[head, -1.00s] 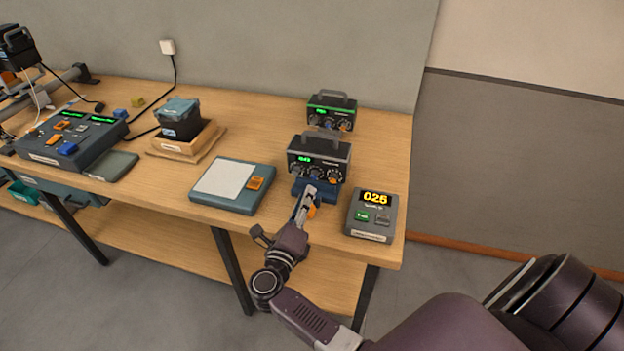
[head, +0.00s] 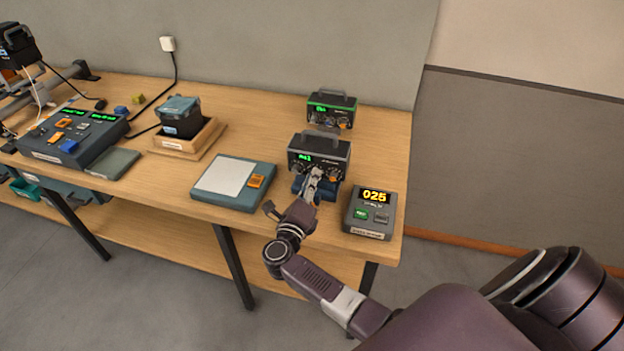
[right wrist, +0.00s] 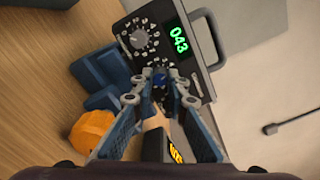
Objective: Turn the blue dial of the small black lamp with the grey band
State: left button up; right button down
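The small black lamp unit with the grey band (head: 318,158) stands near the table's front right, with a carrying handle, dials and a green display. In the right wrist view, the lamp (right wrist: 196,84) shows tilted, and its display (right wrist: 178,42) reads 043. The blue dial (right wrist: 160,80) is there between the fingertips of my right gripper (right wrist: 162,74). The fingers stand on either side of it with a gap between them; contact is not clear. My left gripper is not in view.
A similar lamp with a green band (head: 331,108) stands behind. A grey box (head: 370,214) reading 025 sits to the right, a flat pad (head: 236,183) to the left. An orange rounded part (right wrist: 92,130) is close to my right fingers. A console (head: 72,138) stands far left.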

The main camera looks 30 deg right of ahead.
jog(key=shift+n, duration=0.4)
jog(key=n+p, duration=0.3)
jog(key=n, duration=0.2)
jog(key=shift+n, duration=0.3)
jog(key=n+p, duration=0.1)
jog(key=n, duration=0.2)
jog(key=shift+f+n+p, duration=0.1)
jog(key=shift+n+p, duration=0.4)
jog(key=shift+n, duration=0.7)
